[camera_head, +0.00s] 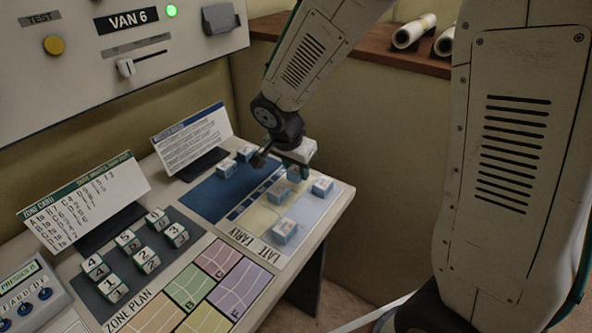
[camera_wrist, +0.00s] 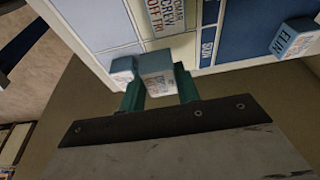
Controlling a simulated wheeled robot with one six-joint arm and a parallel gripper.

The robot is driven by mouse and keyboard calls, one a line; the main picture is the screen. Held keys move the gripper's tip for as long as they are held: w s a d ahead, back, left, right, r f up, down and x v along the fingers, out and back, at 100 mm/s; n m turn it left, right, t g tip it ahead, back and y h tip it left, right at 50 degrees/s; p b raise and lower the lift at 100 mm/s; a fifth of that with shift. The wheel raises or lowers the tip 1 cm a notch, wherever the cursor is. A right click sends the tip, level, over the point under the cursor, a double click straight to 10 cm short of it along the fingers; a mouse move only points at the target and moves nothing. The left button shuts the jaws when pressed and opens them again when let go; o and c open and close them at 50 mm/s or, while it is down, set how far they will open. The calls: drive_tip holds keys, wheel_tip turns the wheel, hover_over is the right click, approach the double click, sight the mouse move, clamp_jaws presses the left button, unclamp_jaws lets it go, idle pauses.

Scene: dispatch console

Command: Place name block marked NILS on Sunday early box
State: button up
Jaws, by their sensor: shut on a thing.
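My gripper (camera_head: 292,168) is over the right part of the roster board (camera_head: 258,249). It is shut on a pale blue block with a white label (camera_head: 294,174). In the wrist view the held block (camera_wrist: 158,80) sits between my green fingertips (camera_wrist: 160,92), near the board's edge. Its printing is too blurred to read as NILS. In the wrist view the SUN label (camera_wrist: 208,42) lies right of the held block. I cannot tell whether the block touches the board. The EARLY column is pale yellow and the LATE column pale blue.
One block (camera_head: 322,186) stands close beside the held one, also in the wrist view (camera_wrist: 122,69). Another (camera_head: 285,231) stands on the LATE column. Two blocks (camera_head: 227,168) (camera_head: 246,153) stand on the dark blue area. A block marked ELIN (camera_wrist: 294,38) shows in the wrist view. Numbered cubes (camera_head: 147,259) stand left.

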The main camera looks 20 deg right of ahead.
sight(296, 171)
drive_tip(key=shift+w+d+f, duration=0.1)
drive_tip(key=shift+w+d, duration=0.25)
drive_tip(key=shift+w, duration=0.4)
drive_tip(key=shift+w+d+f, duration=0.1)
drive_tip(key=shift+w+d, duration=0.2)
drive_tip(key=shift+w, duration=0.4)
drive_tip(key=shift+w+f, duration=0.2)
drive_tip(key=shift+f, duration=1.5)
drive_tip(key=shift+f, duration=0.1)
drive_tip(key=o, duration=1)
